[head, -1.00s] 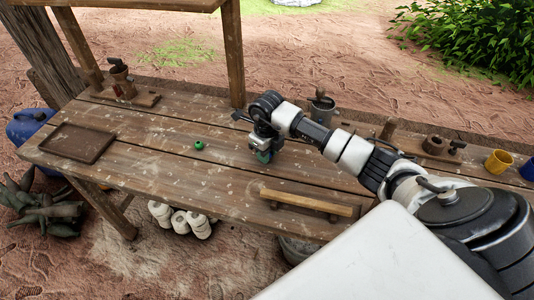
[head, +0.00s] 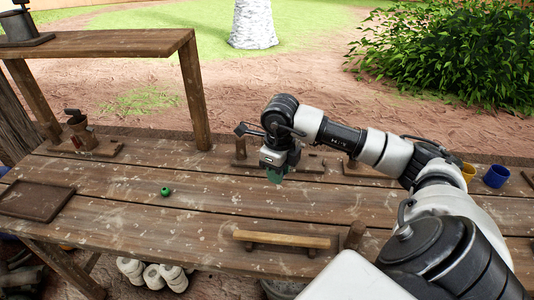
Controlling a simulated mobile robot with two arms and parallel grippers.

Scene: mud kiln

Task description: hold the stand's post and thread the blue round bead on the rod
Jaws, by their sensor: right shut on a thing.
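My right gripper (head: 277,166) points down over the middle of the table. It is shut on a small teal-green thing (head: 275,177), mostly covered by the jaws, so I cannot tell its shape. A small round green bead (head: 166,191) lies on the table left of the gripper, apart from it. A pale wooden bar (head: 282,240) lies level on short feet near the front edge. Behind the gripper a short wooden post (head: 240,147) stands up, partly hidden by my arm. I cannot make out for sure which piece is the stand with its rod. My left gripper is not in view.
A shallow brown tray (head: 36,201) lies at the left end of the wooden table (head: 200,222).

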